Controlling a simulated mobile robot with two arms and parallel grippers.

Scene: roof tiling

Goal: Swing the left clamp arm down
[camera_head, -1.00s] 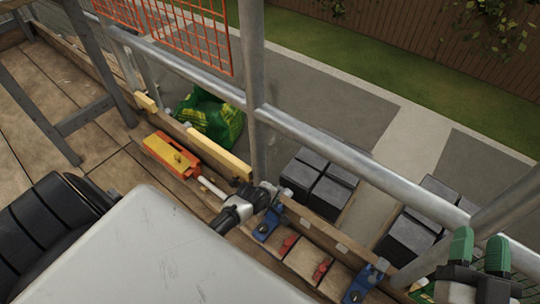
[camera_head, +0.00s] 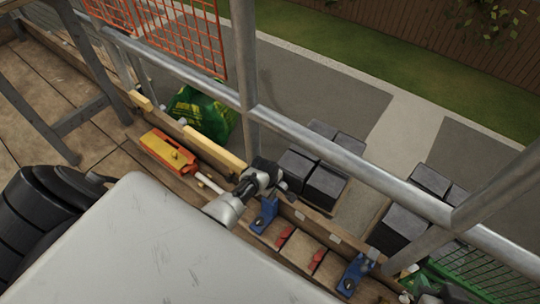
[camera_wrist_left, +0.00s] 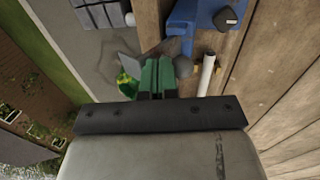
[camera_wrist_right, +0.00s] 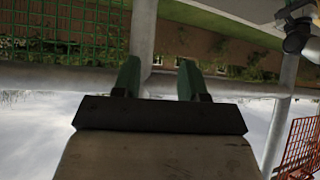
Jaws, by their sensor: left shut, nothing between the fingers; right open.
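The left clamp (camera_head: 264,215) is a blue bracket on the wooden rail; it also shows in the left wrist view (camera_wrist_left: 204,22) with a black knob. The angle of its arm is hard to tell. My left gripper (camera_wrist_left: 157,75) has its green fingers shut and empty, close beside the clamp, apart from its blue body in the wrist view. In the head view its dark wrist is above the clamp and its fingertips are hidden. A second blue clamp (camera_head: 355,274) sits further right.
Red pieces (camera_head: 317,260) sit between the clamps. An orange-yellow tool (camera_head: 169,152) and a white rod (camera_wrist_left: 206,76) lie along the rail to the left. A metal guard rail (camera_head: 350,163) runs behind the clamps. Dark block stacks (camera_head: 325,187) stand below, beyond it.

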